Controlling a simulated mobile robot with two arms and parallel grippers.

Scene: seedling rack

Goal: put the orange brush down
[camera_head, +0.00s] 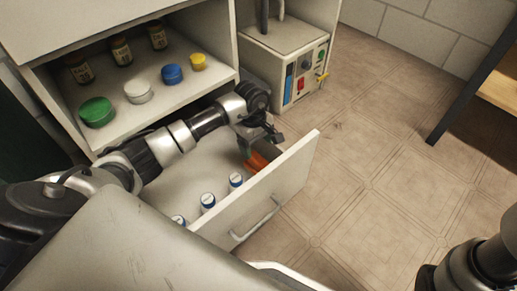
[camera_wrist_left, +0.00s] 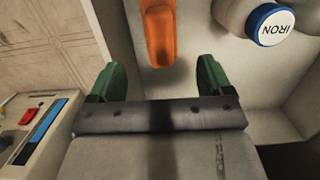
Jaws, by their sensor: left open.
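The orange brush (camera_head: 256,162) lies in the open drawer (camera_head: 292,172), near its far right corner. In the left wrist view the brush (camera_wrist_left: 160,32) shows at the top centre, beyond and between the green fingertips. My left gripper (camera_head: 262,135) is over the drawer, close to the brush. In the left wrist view the fingers of my left gripper (camera_wrist_left: 158,80) are spread apart with nothing between them. Part of the brush is hidden by the gripper in the head view. My right arm shows at the lower right, its gripper out of view.
The shelf (camera_head: 150,95) above holds jars and coloured lids. A control box (camera_head: 300,75) stands right of the drawer. The floor to the right is clear.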

